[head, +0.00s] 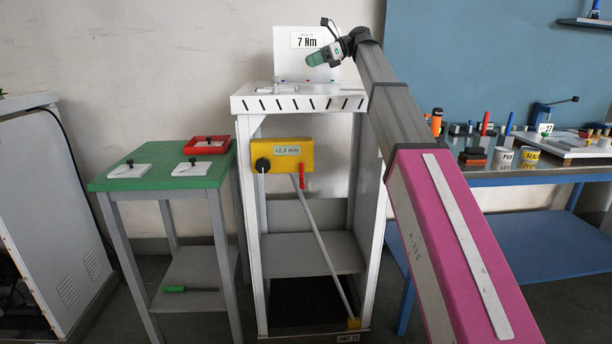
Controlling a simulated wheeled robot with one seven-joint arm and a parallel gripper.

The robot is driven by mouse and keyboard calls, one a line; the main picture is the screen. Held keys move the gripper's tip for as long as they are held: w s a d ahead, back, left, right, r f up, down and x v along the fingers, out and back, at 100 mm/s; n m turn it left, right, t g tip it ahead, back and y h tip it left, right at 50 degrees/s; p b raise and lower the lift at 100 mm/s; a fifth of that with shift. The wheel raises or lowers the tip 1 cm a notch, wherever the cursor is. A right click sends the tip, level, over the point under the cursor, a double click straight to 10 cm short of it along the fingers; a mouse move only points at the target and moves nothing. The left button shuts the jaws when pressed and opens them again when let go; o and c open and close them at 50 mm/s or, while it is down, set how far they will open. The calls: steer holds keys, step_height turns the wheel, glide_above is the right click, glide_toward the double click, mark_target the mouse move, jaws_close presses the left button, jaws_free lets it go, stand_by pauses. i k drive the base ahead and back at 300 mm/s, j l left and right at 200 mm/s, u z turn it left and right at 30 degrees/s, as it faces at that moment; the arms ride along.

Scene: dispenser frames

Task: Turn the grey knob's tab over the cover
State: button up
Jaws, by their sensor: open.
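No grey knob or cover can be made out with certainty at this distance. A small pale grey fixture (277,86) lies on the top of the white stand (300,104), left of its middle, too small to show a tab. My gripper (316,59) is above the back right of that stand top, in front of the white sign board (304,41).
A green table (153,184) at left holds two white plates (130,171) and a red tray (207,144). A yellow block (281,158) with a black knob hangs on the stand's front. A blue bench (530,180) with tools stands right. My arm crosses the right side.

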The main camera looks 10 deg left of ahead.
mark_target(274, 80)
steer(key=k, duration=1)
